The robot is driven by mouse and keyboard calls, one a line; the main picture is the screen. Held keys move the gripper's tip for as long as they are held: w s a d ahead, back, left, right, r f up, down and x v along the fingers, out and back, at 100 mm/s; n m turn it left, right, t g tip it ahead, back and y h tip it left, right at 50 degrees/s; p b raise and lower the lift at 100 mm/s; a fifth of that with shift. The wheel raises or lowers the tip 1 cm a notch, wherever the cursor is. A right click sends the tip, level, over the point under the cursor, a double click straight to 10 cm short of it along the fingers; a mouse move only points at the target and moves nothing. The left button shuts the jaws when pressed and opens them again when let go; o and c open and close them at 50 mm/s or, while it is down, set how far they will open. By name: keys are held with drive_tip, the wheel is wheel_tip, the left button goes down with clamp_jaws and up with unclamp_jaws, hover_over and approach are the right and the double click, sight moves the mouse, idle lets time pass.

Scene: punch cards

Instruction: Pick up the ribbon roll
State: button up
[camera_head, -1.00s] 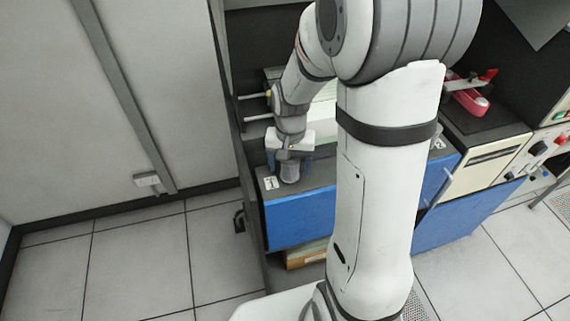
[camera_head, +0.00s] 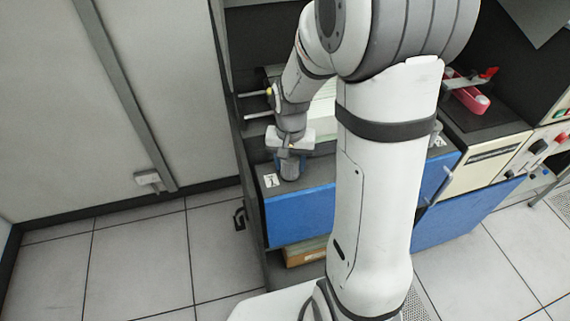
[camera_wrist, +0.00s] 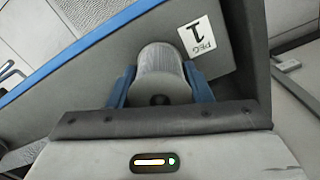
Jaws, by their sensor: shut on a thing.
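The ribbon roll is a grey, ridged cylinder with a dark hole in its end. It shows in the head view (camera_head: 290,172) on the dark top of the blue-fronted cabinet, near its left corner, and in the wrist view (camera_wrist: 162,72). My gripper (camera_head: 290,165) points down over it. In the wrist view my gripper's blue fingers (camera_wrist: 160,88) stand on both sides of the roll and are shut on it. I cannot tell whether the roll's underside touches the cabinet top.
Two pale rods (camera_head: 255,104) stick out behind my gripper at the left. A pink and red item (camera_head: 470,95) stands at the right. My arm hides the cabinet's middle.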

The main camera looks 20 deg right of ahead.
wheel_tip(320, 180, up, 10)
drive_tip(key=shift+r+b, duration=0.1)
drive_tip(key=shift+b, duration=0.65)
wheel_tip(320, 180, up, 6)
drive_tip(key=p, duration=0.4)
idle(0.9)
drive_tip(key=shift+f, duration=0.2)
